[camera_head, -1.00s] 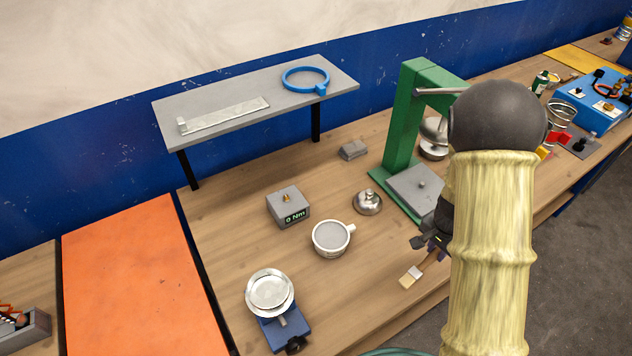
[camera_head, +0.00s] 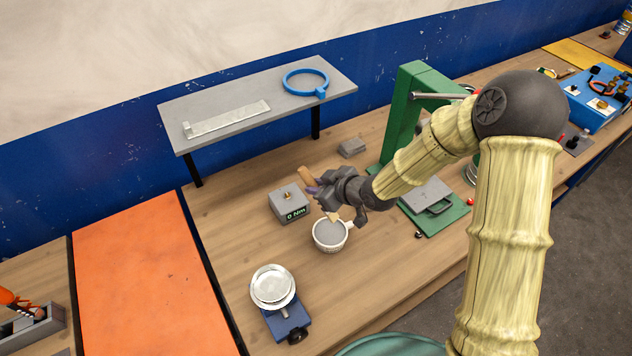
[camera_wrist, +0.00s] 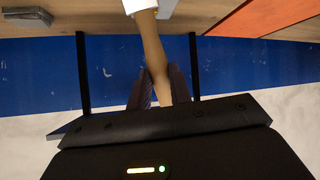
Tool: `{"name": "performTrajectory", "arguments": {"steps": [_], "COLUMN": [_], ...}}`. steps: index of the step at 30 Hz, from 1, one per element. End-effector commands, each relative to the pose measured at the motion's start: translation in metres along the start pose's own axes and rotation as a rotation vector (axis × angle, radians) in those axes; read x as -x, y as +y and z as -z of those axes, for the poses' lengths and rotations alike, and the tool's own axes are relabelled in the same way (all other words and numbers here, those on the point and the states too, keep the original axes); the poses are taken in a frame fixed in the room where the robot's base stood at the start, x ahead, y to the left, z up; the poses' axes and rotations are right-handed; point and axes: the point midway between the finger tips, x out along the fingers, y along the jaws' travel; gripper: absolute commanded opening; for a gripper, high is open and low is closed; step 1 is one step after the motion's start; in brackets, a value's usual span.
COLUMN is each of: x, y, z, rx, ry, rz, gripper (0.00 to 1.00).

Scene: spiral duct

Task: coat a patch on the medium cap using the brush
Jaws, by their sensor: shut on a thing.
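My gripper (camera_head: 328,195) is shut on the brush, whose wooden handle (camera_head: 306,178) sticks out up and left. The pale bristles (camera_head: 333,216) point down at the far rim of a white cup (camera_head: 317,242) filled with grey matter; I cannot tell whether they touch it. In the wrist view the handle (camera_wrist: 150,48) runs between the dark fingers (camera_wrist: 158,90), with the white ferrule (camera_wrist: 134,4) at the top edge. A round silver cap (camera_head: 272,284) sits on a blue stand (camera_head: 288,322) at the front left. I cannot tell for sure that it is the medium one.
A grey box reading 0 Nm (camera_head: 288,204) stands just left of my gripper. A grey shelf (camera_head: 230,97) with a blue ring (camera_head: 306,82) is behind. A green press (camera_head: 408,105) stands behind my arm. The orange panel (camera_head: 140,275) is at left.

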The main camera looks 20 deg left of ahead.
Motion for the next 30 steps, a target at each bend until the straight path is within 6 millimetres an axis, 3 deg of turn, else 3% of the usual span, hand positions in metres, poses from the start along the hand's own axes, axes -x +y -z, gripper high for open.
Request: {"name": "performTrajectory", "arguments": {"steps": [14, 30], "x": [-0.002, -0.030], "y": [-0.004, -0.009], "z": [0.003, -0.035], "rx": [0.011, 0.011], "ry": [0.009, 0.008], "rz": [0.016, 0.016], "gripper": [0.00, 0.00]}}
